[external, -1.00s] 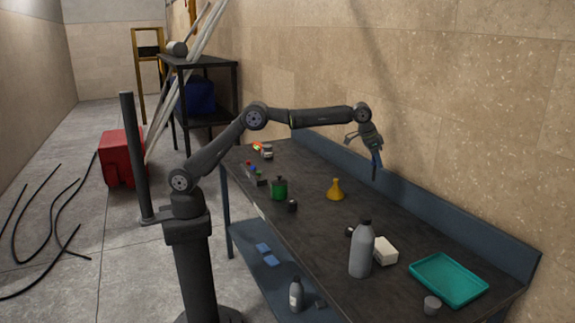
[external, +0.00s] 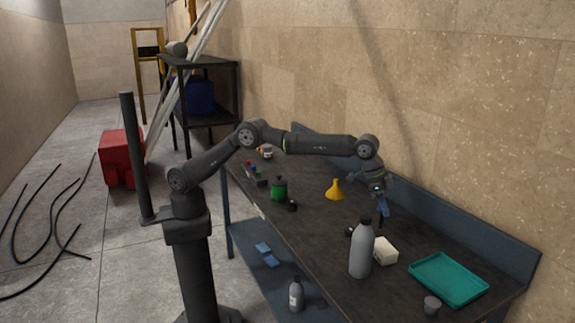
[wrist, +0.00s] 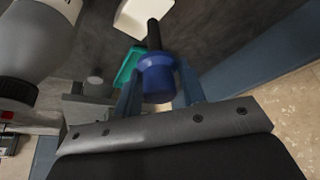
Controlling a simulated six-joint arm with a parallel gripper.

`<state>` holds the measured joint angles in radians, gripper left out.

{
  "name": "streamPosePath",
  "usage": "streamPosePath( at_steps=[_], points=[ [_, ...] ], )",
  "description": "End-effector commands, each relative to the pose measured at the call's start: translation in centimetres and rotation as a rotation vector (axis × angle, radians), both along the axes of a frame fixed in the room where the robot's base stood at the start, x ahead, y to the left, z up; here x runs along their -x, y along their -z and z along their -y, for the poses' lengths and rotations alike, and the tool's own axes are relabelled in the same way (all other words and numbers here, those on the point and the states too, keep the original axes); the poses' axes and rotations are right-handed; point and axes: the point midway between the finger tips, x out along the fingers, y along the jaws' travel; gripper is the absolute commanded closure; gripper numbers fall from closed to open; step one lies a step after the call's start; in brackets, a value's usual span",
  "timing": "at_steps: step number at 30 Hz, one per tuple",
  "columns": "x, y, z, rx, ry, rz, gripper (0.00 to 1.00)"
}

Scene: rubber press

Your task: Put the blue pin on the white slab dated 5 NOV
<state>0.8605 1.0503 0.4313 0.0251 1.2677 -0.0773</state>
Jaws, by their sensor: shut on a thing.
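My gripper (external: 382,206) is shut on the blue pin (wrist: 158,80), which has a blue head and a dark shaft pointing away from the jaws. In the external view the pin hangs above the bench, behind the grey bottle. The white slab (external: 385,251) lies on the bench beside the bottle, below and in front of my gripper. It also shows at the top of the wrist view (wrist: 132,22), apart from the pin's shaft tip. No date is legible on it.
The tall grey bottle (external: 361,255) stands immediately left of the slab. A raised blue edge (external: 470,225) runs along the wall.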

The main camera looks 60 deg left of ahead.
Motion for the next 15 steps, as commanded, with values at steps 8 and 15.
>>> streamPosePath(
  at_steps=[8, 15],
  points=[
    [0.0, 2.6, -0.1, 0.0, -0.001, -0.001, 0.89],
    [0.0, 5.1, 0.0, 0.001, -0.001, 0.0, 0.89]
  ],
)
